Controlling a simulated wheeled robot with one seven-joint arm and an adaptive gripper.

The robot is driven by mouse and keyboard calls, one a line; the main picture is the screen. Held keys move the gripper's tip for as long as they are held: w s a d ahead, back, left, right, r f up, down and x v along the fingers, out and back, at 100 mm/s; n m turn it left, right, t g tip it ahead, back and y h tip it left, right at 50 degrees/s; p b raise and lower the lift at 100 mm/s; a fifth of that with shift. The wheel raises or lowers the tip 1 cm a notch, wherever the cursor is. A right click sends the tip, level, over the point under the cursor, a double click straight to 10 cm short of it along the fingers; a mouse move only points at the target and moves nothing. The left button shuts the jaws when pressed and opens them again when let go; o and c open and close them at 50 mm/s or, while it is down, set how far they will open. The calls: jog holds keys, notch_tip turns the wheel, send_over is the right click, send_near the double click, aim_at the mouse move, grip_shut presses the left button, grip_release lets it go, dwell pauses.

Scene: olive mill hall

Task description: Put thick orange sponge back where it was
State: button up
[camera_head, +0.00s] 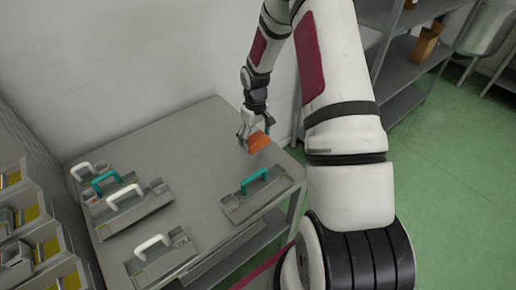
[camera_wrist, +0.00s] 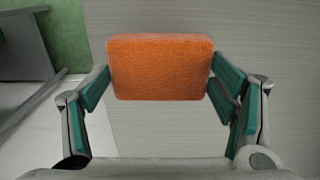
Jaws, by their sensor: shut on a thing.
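The thick orange sponge (camera_head: 258,142) is held in my gripper (camera_head: 250,132) near the right side of the grey table (camera_head: 205,123). In the wrist view the sponge (camera_wrist: 160,67) fills the space between the two green-padded fingers of my gripper (camera_wrist: 160,90). The pads press against its left and right sides. Grey table surface shows behind the sponge. I cannot tell how high the sponge is above the table.
Several grey trays with white or teal handles lie on the table, including a teal-handled one (camera_head: 256,197) at the front right. Drawer bins (camera_head: 30,215) stand at the left. A grey shelf (camera_head: 405,75) stands at the back right. The table's back middle is clear.

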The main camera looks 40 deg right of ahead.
aim_at(256, 146)
jog(key=shift+f, duration=2.5)
jog(key=shift+f, duration=0.15)
jog(key=o, duration=1.1)
